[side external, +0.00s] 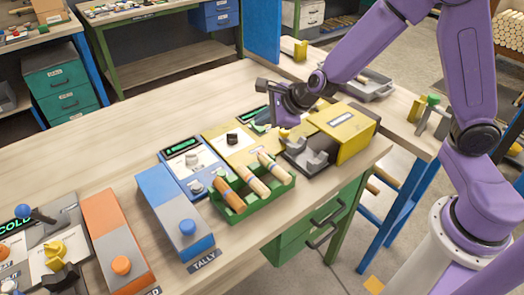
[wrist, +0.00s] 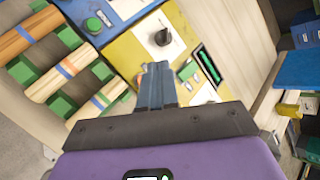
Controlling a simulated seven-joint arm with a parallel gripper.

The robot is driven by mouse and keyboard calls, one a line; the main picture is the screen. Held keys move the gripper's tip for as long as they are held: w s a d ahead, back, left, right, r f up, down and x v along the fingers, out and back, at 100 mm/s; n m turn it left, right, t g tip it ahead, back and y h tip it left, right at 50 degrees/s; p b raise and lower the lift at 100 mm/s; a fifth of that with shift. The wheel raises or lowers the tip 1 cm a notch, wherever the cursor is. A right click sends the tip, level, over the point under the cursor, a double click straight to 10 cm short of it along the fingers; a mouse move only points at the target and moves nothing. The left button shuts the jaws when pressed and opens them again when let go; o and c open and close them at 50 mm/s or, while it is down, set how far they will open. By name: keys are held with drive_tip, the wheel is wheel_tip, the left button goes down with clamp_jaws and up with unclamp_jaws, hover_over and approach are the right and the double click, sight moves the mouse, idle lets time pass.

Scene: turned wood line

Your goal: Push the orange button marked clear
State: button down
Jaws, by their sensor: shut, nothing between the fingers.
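An orange button (side external: 121,265) stands on the grey plate of an orange box (side external: 101,220), at the lower left of the side view. The plate at the foot of this box is cut off by the frame, and I cannot read the word clear anywhere. My gripper (side external: 284,125) is far to the right of it, above the yellow panels beyond the green rack. In the wrist view the two fingers of my gripper (wrist: 155,68) are together and empty, over a yellow panel (wrist: 135,50). The orange button does not show in the wrist view.
Between my gripper and the orange box are a green rack (side external: 235,213) with wooden handles, a blue panel (side external: 184,159), and a blue box (side external: 165,205) with a blue button, labelled TALLY. A yellow housing (side external: 357,130) stands right of my gripper. The bench's far side is bare.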

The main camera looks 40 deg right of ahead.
drive_tip(key=shift+w+d+f+m+t+h, duration=0.2)
drive_tip(key=shift+w+d+m, duration=0.2)
drive_tip(key=shift+m, duration=0.15)
drive_tip(key=shift+w+d+f+m+t+h, duration=0.1)
drive_tip(key=shift+w+d+m+h, duration=0.1)
drive_tip(key=shift+w+d+m, duration=0.3)
drive_tip(key=shift+s+a, duration=0.1)
drive_tip(key=shift+a, duration=0.05)
drive_tip(key=shift+f, duration=4.35)
drive_tip(key=shift+f, duration=0.15)
drive_tip(key=shift+f, duration=0.3)
drive_tip(key=shift+f, duration=0.35)
drive_tip(key=shift+r, duration=0.8)
